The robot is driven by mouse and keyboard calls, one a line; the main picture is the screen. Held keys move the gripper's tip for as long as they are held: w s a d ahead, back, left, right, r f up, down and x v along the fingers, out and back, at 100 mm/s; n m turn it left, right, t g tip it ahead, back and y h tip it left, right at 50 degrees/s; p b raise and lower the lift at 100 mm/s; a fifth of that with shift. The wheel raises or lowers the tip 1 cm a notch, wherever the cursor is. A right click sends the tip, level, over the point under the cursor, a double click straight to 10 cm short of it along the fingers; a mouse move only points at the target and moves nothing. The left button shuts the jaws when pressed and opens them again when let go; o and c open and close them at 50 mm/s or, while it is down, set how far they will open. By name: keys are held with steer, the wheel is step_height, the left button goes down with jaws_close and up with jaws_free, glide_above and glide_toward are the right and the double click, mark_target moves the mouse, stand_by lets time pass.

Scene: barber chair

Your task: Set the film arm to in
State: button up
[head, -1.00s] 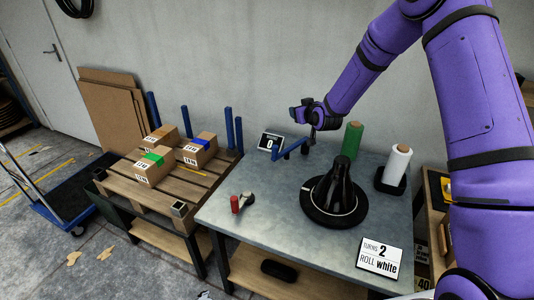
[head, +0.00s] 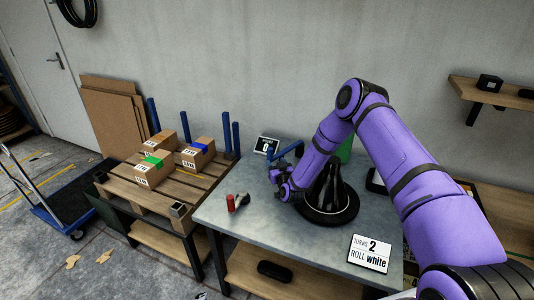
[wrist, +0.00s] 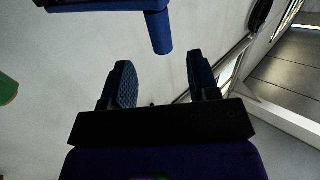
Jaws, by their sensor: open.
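The film arm, a blue bar (head: 291,149), stands out over the back of the grey table, partly hidden behind my forearm. In the wrist view a blue bar with a short post hanging down (wrist: 162,32) shows at the top, beyond my fingers. My gripper (head: 278,178) is low beside the black cone-shaped turntable (head: 325,214), in front of the film arm. In the wrist view its two fingers (wrist: 158,68) are apart with nothing between them. I see a gap between the fingertips and the blue post.
A sign reading "Turns 2, Roll white" (head: 369,254) stands at the table's front right. A red-handled lever (head: 231,203) is at the left. A small display (head: 266,145) and a green roll (head: 345,150) are at the back. A pallet (head: 168,187) with boxes is left.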

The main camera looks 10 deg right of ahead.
mark_target(268, 151)
steer(key=w, duration=0.6)
steer(key=w+a, duration=0.1)
steer(key=w, duration=0.3)
jaws_close()
steer(key=s+d+y, duration=0.1)
steer(key=s, duration=0.1)
steer(key=s+d+n+y, duration=0.1)
steer(key=shift+s+d+n, duration=0.3)
steer(key=shift+s, duration=0.05)
steer(key=shift+s+d, duration=0.35)
steer(key=shift+s, duration=0.15)
jaws_free()
